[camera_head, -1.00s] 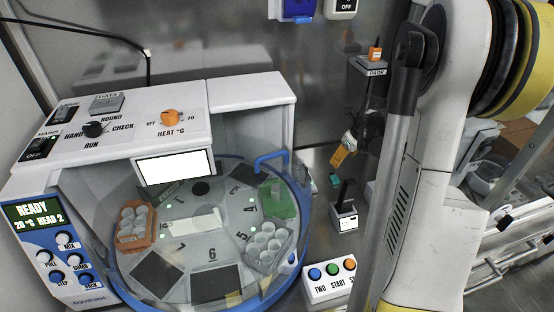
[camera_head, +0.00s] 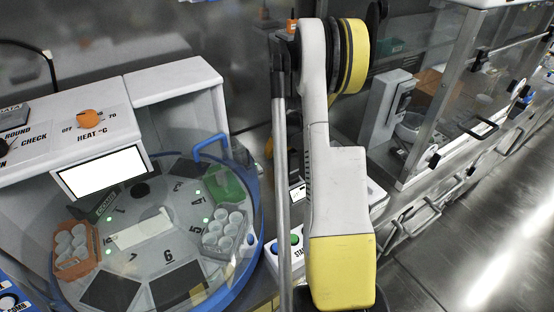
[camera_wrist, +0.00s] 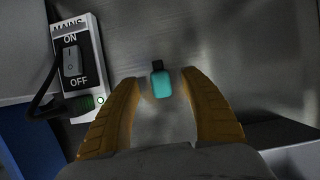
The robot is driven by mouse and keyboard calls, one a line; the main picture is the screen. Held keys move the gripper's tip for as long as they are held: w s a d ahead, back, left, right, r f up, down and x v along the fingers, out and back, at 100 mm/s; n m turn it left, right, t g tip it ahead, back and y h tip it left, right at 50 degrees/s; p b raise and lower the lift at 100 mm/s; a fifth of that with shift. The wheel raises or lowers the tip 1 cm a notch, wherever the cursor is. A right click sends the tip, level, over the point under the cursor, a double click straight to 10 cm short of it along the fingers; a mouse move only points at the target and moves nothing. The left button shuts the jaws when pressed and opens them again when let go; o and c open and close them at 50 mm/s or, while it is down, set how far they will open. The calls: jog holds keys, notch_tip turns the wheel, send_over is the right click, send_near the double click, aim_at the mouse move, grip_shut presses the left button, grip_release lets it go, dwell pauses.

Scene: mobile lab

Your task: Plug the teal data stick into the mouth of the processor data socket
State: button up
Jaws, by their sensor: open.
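The teal data stick (camera_wrist: 161,84) shows in the wrist view, with a dark plug end pointing up the picture. It lies on or just above a grey surface. My gripper (camera_wrist: 160,80) is open, its two yellow fingers apart on either side of the stick in the picture; neither visibly touches it, and I cannot tell its depth against the fingertips. A grey panel marked DATA (camera_head: 14,115) shows on the white processor (camera_head: 150,100) at the left edge; the socket mouth cannot be made out.
A mains switch box (camera_wrist: 74,62) with a black cable stands left of the gripper in the wrist view. A clear-lidded carousel (camera_head: 160,230) holds tube racks. A button box (camera_head: 290,242) sits right of it, partly behind my arm. A glass-fronted cabinet (camera_head: 450,90) stands right.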

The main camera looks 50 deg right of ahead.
jog(key=shift+x, duration=1.15)
jog(key=shift+s+r, duration=0.1)
jog(key=c, duration=1.1)
grip_shut()
